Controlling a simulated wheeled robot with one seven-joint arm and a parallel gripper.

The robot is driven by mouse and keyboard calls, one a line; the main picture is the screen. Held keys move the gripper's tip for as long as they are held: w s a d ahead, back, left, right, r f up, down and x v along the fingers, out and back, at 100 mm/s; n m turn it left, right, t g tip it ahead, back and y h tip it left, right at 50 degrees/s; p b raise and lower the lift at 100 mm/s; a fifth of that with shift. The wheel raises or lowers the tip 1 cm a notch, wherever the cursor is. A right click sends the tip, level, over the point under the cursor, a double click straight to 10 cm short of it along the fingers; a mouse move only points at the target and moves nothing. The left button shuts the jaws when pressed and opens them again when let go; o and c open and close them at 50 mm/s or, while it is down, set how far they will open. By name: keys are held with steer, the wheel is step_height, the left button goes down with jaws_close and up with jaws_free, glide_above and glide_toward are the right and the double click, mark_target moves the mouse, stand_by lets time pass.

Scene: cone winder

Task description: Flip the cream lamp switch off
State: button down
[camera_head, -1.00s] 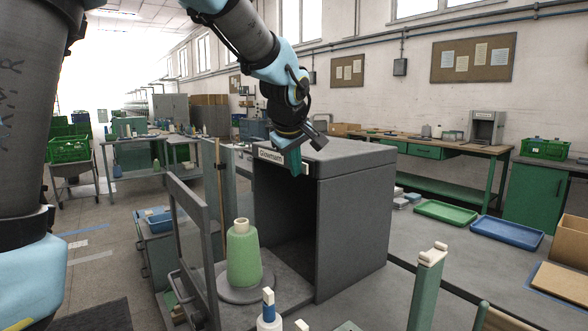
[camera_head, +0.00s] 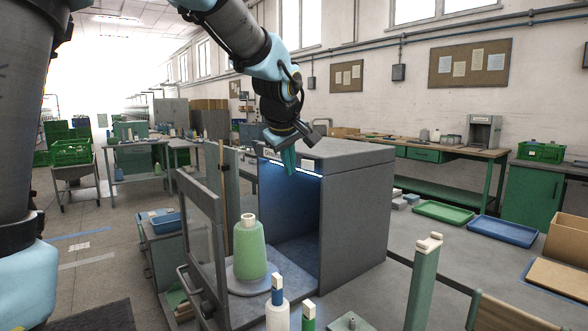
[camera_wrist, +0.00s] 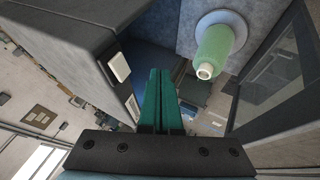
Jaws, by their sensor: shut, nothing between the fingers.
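The cream lamp switch (camera_wrist: 120,67) shows in the wrist view as a pale rocker on a dark plate, on the face of the grey cabinet (camera_wrist: 75,62). My gripper (camera_wrist: 162,75) has its green fingers together and empty, just right of the switch in that view, with a visible gap. In the head view my gripper (camera_head: 290,162) is at the top front edge of the cabinet (camera_head: 352,210). A bright lamp strip (camera_head: 308,173) glows under that edge and lights the inside blue. I cannot make out the switch in the head view.
A green yarn cone (camera_head: 250,250) stands on a round plate before the cabinet opening; it also shows in the wrist view (camera_wrist: 214,48). The open glazed door (camera_head: 205,245) stands to the left. A green post (camera_head: 424,285) rises at front right.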

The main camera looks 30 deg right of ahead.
steer(key=b+v, duration=0.2)
steer(key=v, duration=0.7)
steer(key=shift+d, duration=0.3)
steer(key=shift+r, duration=0.15)
steer(key=shift+w+a+r+n+y+p, duration=0.25)
steer(key=shift+w+n+p, duration=0.25)
steer(key=shift+p, duration=0.7)
